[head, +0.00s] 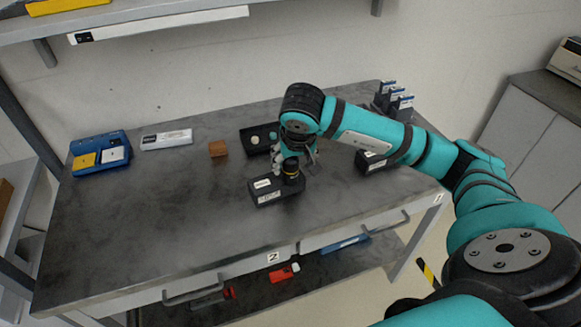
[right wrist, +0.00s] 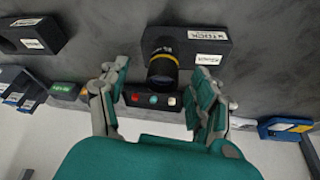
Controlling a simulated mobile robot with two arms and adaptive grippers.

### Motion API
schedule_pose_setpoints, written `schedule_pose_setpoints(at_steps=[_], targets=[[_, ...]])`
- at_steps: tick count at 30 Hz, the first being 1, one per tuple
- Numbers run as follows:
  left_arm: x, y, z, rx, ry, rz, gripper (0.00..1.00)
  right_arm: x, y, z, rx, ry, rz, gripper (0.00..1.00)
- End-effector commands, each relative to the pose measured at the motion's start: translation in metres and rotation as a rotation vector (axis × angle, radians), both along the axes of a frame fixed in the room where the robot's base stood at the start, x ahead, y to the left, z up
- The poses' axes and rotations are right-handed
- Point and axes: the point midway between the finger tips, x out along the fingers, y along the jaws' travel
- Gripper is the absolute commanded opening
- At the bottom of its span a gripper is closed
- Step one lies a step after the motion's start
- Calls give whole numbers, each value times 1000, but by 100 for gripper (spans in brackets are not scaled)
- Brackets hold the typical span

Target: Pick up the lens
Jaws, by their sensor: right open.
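The lens (head: 291,169) is a short black cylinder with a yellow ring. In the head view it stands upright at the right end of a black labelled box (head: 266,190) on the grey table. It also shows in the right wrist view (right wrist: 163,72), against the same box (right wrist: 210,46). My right gripper (head: 296,160) is open, just above and behind the lens. In the right wrist view its two fingers (right wrist: 158,84) are spread, one to each side of the lens, with visible gaps. The arm partly hides the area behind it. My left gripper is not in view.
A brown block (head: 218,149), a white box (head: 166,139) and a blue tray (head: 84,147) lie further left. Another black box (head: 370,163) sits under my right arm. The table's front left is clear.

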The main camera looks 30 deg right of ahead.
Motion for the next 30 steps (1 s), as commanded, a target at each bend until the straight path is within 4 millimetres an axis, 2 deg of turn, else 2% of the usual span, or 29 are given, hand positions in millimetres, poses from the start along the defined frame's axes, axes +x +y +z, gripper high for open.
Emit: schedule_pose_setpoints(at_steps=[5, 10, 15, 23, 30], targets=[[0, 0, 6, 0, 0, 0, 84, 4, 0, -10, 3, 3, 0, 65], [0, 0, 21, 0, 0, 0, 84, 13, 0, -32, 2, 6, -1, 65], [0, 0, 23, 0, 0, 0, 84, 20, -3, -51, 2, 0, 1, 65], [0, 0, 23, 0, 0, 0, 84, 21, -4, -53, 0, -1, 0, 65], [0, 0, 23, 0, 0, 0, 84, 21, -4, -53, 0, -1, 0, 33]])
